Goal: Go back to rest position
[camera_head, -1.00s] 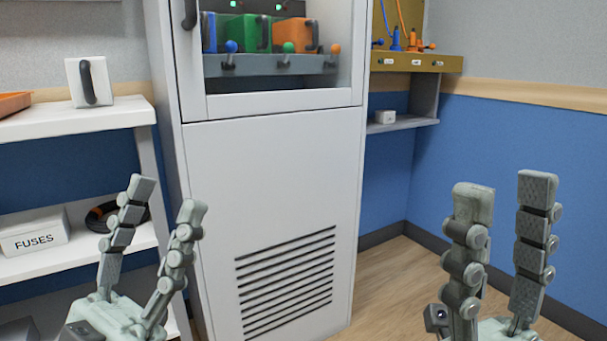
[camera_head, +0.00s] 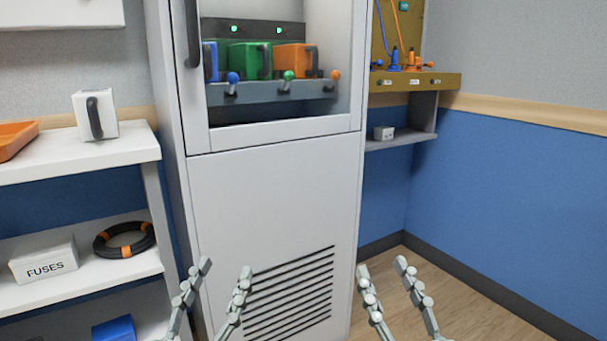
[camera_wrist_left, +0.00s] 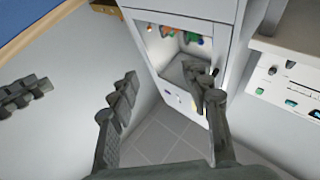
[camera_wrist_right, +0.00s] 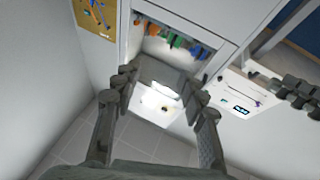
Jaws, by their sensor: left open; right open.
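My left gripper (camera_head: 223,286) is open and empty, low in the head view in front of the cabinet's vented lower panel. In the left wrist view its fingers (camera_wrist_left: 165,98) stand apart with nothing between them. My right gripper (camera_head: 383,276) is open and empty, low in the head view at the cabinet's right edge. In the right wrist view its fingers (camera_wrist_right: 155,95) are spread with nothing held. Both grippers are apart from each other and touch nothing that I can see.
The tall grey cabinet (camera_head: 265,190) holds blue, green and orange modules (camera_head: 250,60) behind its upper opening. A white shelf (camera_head: 80,155) at left carries a white block (camera_head: 105,115), a fuses box (camera_head: 44,260) and a black-orange coil (camera_head: 124,246). Floor (camera_head: 430,285) is clear at right.

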